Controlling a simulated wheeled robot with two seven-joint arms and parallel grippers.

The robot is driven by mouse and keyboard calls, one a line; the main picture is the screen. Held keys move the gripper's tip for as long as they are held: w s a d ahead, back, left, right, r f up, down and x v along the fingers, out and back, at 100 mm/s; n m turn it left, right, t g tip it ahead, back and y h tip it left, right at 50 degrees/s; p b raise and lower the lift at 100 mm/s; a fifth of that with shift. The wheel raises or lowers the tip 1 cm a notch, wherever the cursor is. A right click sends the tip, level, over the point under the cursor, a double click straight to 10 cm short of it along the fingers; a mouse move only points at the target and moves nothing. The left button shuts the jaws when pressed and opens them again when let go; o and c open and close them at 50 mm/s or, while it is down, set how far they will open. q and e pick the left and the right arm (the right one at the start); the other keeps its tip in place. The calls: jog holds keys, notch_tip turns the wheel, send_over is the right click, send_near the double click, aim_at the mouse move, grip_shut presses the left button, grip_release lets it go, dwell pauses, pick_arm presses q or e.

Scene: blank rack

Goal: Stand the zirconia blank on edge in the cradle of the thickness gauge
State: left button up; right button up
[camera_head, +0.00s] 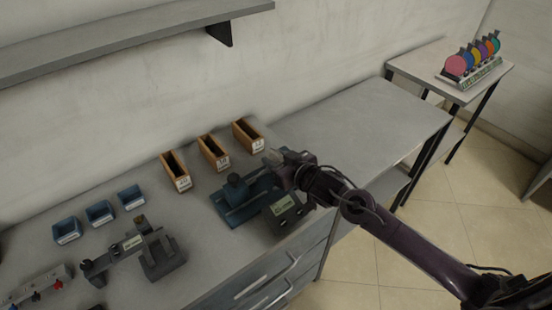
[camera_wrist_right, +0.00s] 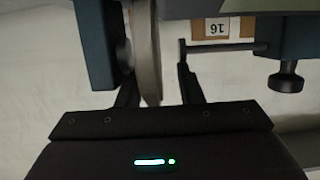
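The zirconia blank (camera_wrist_right: 146,50) is a pale disc seen edge-on in the right wrist view, standing between the fingers of my right gripper (camera_wrist_right: 157,88). It is close to the left finger, with a clear gap to the right one, so the gripper is open around it. Blue gauge parts flank it; a thin rod (camera_wrist_right: 225,47) points at it from the right. In the head view my right gripper (camera_head: 272,160) is over the blue thickness gauge (camera_head: 235,208) and hides part of it. The blank's contact with the cradle is hidden. My left gripper is out of view.
Several wooden slots (camera_head: 213,153) stand behind the gauge. A rack of coloured discs (camera_head: 472,65) stands on the far side table. The bench's right part (camera_head: 370,120) is clear.

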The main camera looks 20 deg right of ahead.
jog(key=shift+d, duration=0.3)
jog(key=shift+s+d, duration=0.1)
jog(key=shift+s, duration=0.05)
jog(key=b+v, duration=0.1)
jog(key=v, duration=0.6)
jog(key=shift+s+a, duration=0.2)
jog(key=shift+r, duration=0.15)
jog(key=shift+s, duration=0.1)
